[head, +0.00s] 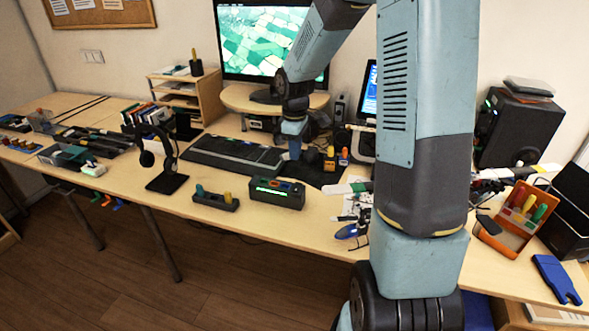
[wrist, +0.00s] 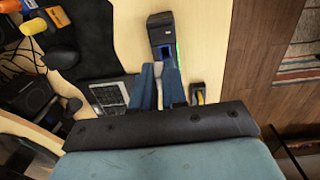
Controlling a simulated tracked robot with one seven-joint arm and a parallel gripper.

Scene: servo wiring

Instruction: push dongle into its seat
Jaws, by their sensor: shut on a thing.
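My gripper (head: 294,152) is above the desk between the keyboard and the hub, pointing down. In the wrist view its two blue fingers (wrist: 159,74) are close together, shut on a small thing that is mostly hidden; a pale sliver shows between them. I take it to be the dongle, but cannot make out its shape. A dark hub (head: 277,193) with a lit green strip stands near the desk's front edge. In the wrist view the hub (wrist: 161,32) lies just beyond the fingertips, with a blue-edged opening facing up. I cannot tell whether the held thing touches it.
A small holder (head: 215,199) with green and yellow pegs stands left of the hub. The keyboard (head: 232,155) lies behind them. A headphone stand (head: 166,180) is further left. Yellow and orange pieces (head: 337,156) stand right of my gripper. The desk's front strip is mostly bare.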

